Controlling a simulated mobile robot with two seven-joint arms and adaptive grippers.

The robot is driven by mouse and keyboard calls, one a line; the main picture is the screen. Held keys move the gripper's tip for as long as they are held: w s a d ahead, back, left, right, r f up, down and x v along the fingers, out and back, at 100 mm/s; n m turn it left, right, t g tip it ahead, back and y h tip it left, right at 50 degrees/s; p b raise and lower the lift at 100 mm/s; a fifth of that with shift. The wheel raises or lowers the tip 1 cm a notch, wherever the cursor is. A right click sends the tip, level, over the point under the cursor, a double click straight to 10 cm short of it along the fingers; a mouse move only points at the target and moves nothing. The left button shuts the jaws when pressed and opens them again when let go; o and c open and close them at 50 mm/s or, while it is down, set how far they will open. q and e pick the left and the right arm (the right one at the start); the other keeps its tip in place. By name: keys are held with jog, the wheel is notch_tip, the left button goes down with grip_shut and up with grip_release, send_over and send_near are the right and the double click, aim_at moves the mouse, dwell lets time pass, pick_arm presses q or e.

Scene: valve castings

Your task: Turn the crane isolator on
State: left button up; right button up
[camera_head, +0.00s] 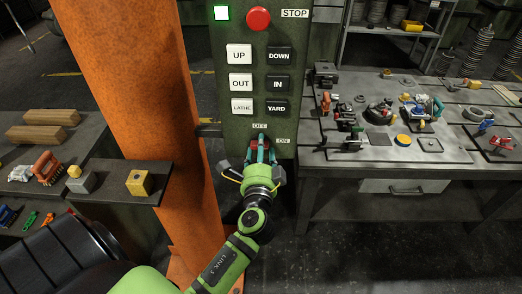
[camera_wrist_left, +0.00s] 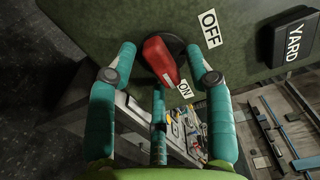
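The crane isolator is a red rotary handle (camera_head: 262,145) on a dark round base, low on the green control panel (camera_head: 232,120). It shows closer in the left wrist view (camera_wrist_left: 160,60). Its narrow end lies beside the ON label (camera_wrist_left: 184,89), away from the OFF label (camera_wrist_left: 210,28). I cannot tell whether it lines up fully with ON. My left gripper (camera_head: 261,156) is at the handle, with its teal fingers (camera_wrist_left: 160,48) spread on both sides. Gaps show between the fingers and the handle. It is open. My right gripper is not in view.
An orange column (camera_head: 140,90) stands left. A workbench (camera_head: 440,155) with valve parts stands right.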

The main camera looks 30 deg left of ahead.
pick_arm(q)
jog(key=v, duration=1.2)
jog(key=shift+s, duration=0.1)
